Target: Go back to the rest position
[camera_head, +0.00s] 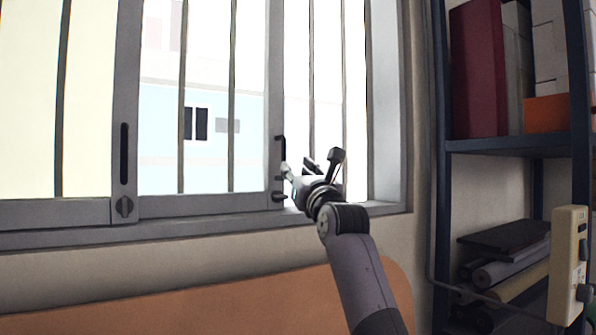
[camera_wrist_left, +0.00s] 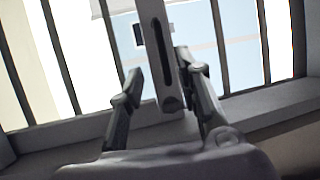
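My left gripper (camera_head: 309,163) is in front of the window's lower right part, near the grey upright of the sliding sash (camera_head: 273,95). In the left wrist view the gripper's two fingers (camera_wrist_left: 158,66) stand apart. The grey upright with a dark slotted handle (camera_wrist_left: 157,45) shows between them. Nothing is seen held. I cannot tell whether a finger touches the upright. My left arm rises from the bottom of the head view. My right gripper is not in view.
The window sill (camera_head: 180,229) runs below the gripper. An orange surface (camera_head: 200,305) lies under the window. A dark blue shelf unit (camera_head: 510,145) with a red box (camera_head: 477,70) and rolled items stands at the right, and a beige switch box (camera_head: 566,262) is in front.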

